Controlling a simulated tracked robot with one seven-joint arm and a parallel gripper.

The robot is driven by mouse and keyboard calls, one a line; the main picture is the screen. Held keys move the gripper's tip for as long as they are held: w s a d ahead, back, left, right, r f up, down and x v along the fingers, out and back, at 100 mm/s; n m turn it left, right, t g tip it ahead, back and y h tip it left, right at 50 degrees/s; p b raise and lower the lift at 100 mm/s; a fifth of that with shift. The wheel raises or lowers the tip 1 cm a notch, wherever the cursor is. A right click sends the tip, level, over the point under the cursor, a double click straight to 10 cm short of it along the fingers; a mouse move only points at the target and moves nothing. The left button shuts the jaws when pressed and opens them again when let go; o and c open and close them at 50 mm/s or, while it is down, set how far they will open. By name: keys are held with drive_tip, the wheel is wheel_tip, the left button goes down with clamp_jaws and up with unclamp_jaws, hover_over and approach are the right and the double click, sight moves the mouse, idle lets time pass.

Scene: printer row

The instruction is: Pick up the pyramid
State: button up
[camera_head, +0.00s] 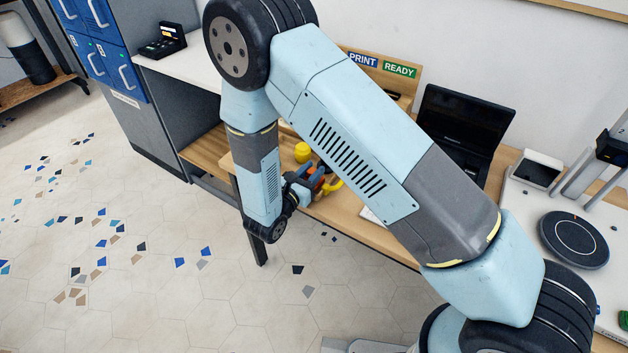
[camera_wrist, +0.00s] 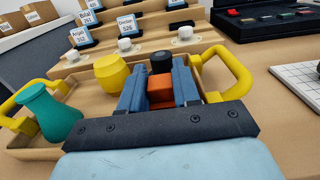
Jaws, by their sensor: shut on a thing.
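My gripper (camera_wrist: 160,85) has its blue fingers closed on an orange piece (camera_wrist: 160,93) in the wrist view. Only blocky faces of this piece show between the fingers, so I cannot make out a full pyramid shape. No other pyramid is visible. The gripper is over a wooden tray (camera_wrist: 35,153) with yellow handles; I cannot tell whether the piece touches the tray floor. In the head view my gripper (camera_head: 312,186) is partly hidden by my arm, low over the table's front side.
A yellow barrel-like object (camera_wrist: 112,74) stands left of the fingers, and a teal vase-like object (camera_wrist: 50,112) is at the tray's left. A dark round object (camera_wrist: 161,62) is just behind the fingers. A stepped wooden rack (camera_wrist: 205,42) with labels rises behind. A keyboard (camera_wrist: 300,78) lies at right.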

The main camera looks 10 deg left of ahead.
drive_tip(key=shift+c, duration=0.6)
